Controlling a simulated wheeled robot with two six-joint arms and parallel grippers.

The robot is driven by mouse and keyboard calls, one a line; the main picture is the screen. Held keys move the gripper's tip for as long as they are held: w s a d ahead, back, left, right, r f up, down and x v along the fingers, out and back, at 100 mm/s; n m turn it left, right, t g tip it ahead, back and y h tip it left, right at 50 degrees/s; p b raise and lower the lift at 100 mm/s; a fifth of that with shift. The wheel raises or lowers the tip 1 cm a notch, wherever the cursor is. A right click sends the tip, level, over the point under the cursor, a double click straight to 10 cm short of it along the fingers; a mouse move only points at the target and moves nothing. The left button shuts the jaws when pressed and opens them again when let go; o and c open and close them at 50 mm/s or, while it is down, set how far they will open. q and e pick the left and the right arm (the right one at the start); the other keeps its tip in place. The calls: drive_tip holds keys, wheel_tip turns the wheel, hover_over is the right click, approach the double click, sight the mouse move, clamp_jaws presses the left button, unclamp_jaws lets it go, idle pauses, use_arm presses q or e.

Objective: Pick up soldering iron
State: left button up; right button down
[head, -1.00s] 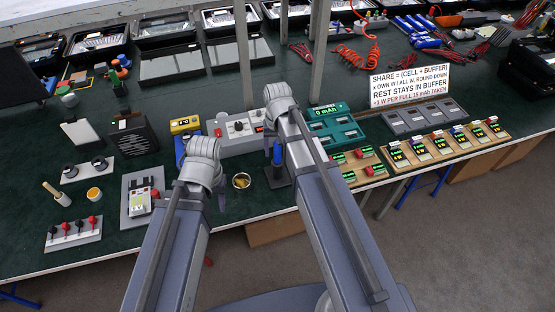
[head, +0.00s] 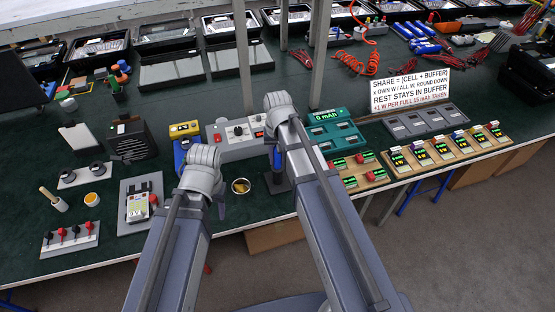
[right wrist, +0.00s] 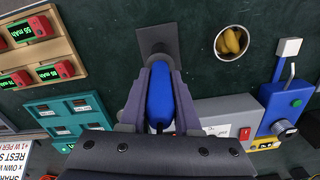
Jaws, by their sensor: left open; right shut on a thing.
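The soldering iron (right wrist: 160,95) shows as a blue handle between the fingers of my right gripper (right wrist: 158,75) in the right wrist view. The handle also shows in the head view (head: 277,158), upright over a dark stand (head: 279,183). The iron's tip is hidden; I cannot tell whether it is clear of the stand, whose dark plate also shows in the right wrist view (right wrist: 158,38). My right gripper is shut on the handle. My left gripper (head: 221,205) is left of the stand, mostly hidden by its own wrist, open.
A metal cup with yellow contents (head: 240,186) stands just left of the stand. A grey power unit (head: 236,133) and a teal charger (head: 332,132) stand behind. Wooden boards with displays (head: 358,171) lie to the right. The table's front edge is close.

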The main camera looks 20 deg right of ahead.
drive_tip(key=shift+r, duration=0.15)
idle(0.3)
wheel_tip(320, 180, up, 10)
drive_tip(key=p, duration=1)
